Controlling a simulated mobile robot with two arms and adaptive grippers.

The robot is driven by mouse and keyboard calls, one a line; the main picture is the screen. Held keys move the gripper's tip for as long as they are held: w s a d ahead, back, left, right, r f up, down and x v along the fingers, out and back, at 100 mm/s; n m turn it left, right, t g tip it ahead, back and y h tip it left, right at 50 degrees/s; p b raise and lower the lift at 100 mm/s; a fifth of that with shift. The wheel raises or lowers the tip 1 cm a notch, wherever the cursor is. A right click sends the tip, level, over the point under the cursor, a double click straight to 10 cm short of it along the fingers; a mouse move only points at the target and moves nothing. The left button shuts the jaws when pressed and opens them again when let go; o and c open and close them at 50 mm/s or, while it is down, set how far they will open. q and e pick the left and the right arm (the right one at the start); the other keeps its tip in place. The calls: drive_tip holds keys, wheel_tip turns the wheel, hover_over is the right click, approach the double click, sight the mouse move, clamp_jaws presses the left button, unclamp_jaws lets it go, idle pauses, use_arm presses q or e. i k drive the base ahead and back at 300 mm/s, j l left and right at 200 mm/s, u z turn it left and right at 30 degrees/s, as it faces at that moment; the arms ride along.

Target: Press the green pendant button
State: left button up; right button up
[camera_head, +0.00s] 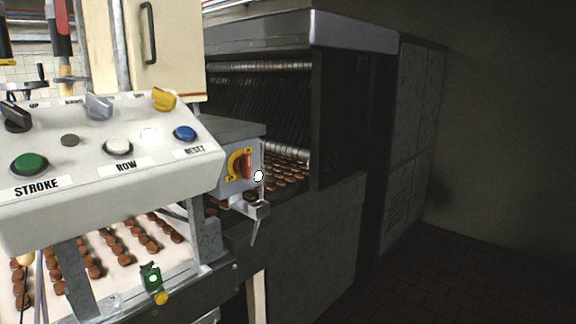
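A large green button (29,163) labelled STROKE sits at the left of a pale sloped control panel (190,104). A smaller green device (151,276) with a bright spot on its face sits lower down, at the edge of the conveyor. I cannot tell which of the two is the pendant button. Neither of my grippers shows in the head view.
The panel also carries a white ROW button (118,147), a blue RESET button (185,133) and several knobs. A red and yellow switch (241,165) is behind it. Round brown pieces lie on the conveyor below. Dark floor (470,270) is clear at right.

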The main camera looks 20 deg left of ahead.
sight(29, 163)
drive_tip(key=j+u, duration=0.1)
drive_tip(key=u, duration=0.35)
drive_tip(key=j+u, duration=0.1)
drive_tip(key=u, duration=0.35)
drive_tip(key=j+u, duration=0.15)
drive_tip(key=u, duration=0.25)
drive_tip(key=j+u, duration=0.1)
drive_tip(key=u, duration=0.35)
